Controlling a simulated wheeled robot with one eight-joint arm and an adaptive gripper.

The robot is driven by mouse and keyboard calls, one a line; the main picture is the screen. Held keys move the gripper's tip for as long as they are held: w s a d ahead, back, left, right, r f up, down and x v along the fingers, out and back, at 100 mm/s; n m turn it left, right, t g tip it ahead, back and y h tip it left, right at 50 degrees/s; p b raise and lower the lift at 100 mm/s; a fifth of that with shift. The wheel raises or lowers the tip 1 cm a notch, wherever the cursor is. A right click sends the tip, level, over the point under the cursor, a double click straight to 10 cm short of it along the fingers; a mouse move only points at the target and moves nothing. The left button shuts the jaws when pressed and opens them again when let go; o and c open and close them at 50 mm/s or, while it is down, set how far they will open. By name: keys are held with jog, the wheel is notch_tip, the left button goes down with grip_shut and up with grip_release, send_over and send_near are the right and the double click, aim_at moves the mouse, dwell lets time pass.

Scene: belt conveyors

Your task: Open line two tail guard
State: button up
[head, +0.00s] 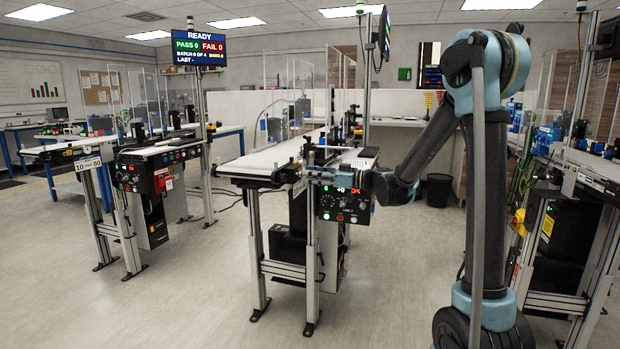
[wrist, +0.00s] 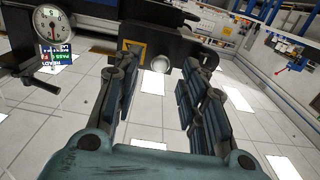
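The line two conveyor (head: 280,155) stands in the middle of the head view, with its control panel (head: 345,205) at the near side. My gripper (head: 308,172) is beside the conveyor's near end, its fingers pointing left. In the wrist view my gripper (wrist: 160,66) is open, the two dark padded fingers apart. A dark block (wrist: 148,38) with a yellow-edged square and a pale round spot lies just beyond the fingertips; it may be part of the tail guard. I cannot tell whether the fingers touch it. The guard is too small to make out in the head view.
A round dial gauge (wrist: 54,25) on a dark bracket is close at the wrist view's left. Another conveyor line (head: 160,155) stands at left, and more equipment (head: 575,190) at right. The floor (head: 190,290) in front is clear. A status screen (head: 199,47) reads READY.

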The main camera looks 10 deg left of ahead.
aim_at(296, 174)
jog(key=shift+w+a, duration=0.1)
jog(key=shift+a, duration=1)
